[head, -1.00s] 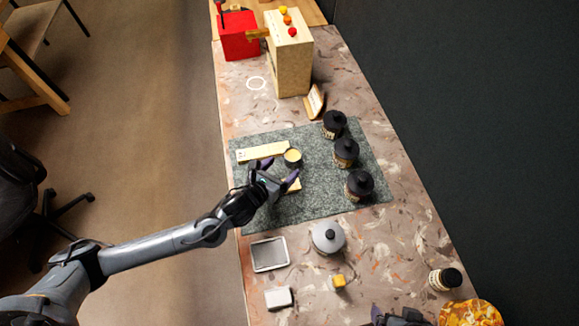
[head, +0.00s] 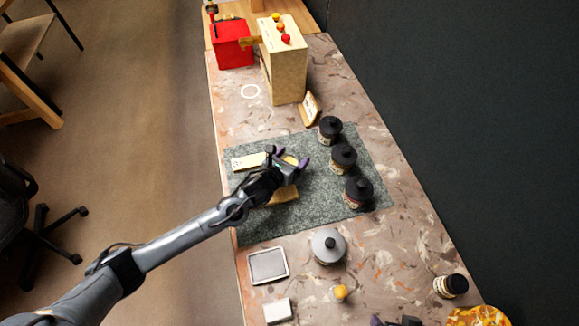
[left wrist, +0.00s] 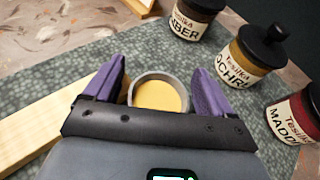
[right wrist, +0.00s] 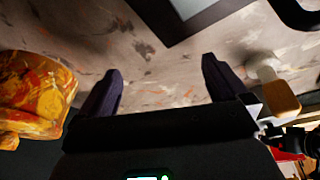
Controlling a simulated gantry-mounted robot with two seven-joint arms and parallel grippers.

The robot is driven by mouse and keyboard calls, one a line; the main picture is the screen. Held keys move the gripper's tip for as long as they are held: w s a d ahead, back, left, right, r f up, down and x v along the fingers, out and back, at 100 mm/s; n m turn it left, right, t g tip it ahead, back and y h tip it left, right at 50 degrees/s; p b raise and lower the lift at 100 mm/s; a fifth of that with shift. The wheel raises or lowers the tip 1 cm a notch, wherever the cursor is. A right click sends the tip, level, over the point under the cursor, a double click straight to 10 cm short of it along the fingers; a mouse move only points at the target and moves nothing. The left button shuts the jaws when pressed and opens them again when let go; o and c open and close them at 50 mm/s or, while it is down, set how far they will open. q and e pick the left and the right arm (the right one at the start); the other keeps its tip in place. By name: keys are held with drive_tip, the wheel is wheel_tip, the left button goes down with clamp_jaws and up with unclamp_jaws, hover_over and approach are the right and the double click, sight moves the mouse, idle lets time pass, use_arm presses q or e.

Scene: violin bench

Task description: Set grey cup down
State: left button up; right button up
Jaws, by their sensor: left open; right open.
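The grey cup (left wrist: 158,92), with a yellow fill, stands upright on the grey-green mat (left wrist: 75,62) in the left wrist view. In the head view it is mostly hidden by my left gripper (head: 289,158), and only some yellow (head: 290,159) shows. My left gripper (left wrist: 157,72) is open, with one purple finger on each side of the cup. My right gripper (right wrist: 162,68) is open and empty above the bench, far from the cup.
Several dark-lidded jars (head: 343,158) stand on the mat's right side. A labelled pale wooden strip (head: 247,162) and a wooden piece (head: 284,195) lie beside my left gripper. A grey lidded pot (head: 328,245) and a tray (head: 267,266) are nearer.

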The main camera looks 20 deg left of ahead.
use_arm(q)
drive_tip(key=shift+w+f, duration=0.15)
drive_tip(key=shift+w, duration=0.05)
use_arm(e)
drive_tip(key=shift+f, duration=0.1)
use_arm(q)
drive_tip(key=shift+c, duration=0.3)
drive_tip(key=c, duration=1.1)
use_arm(e)
drive_tip(key=shift+a, duration=0.15)
use_arm(q)
drive_tip(key=shift+c, duration=0.2)
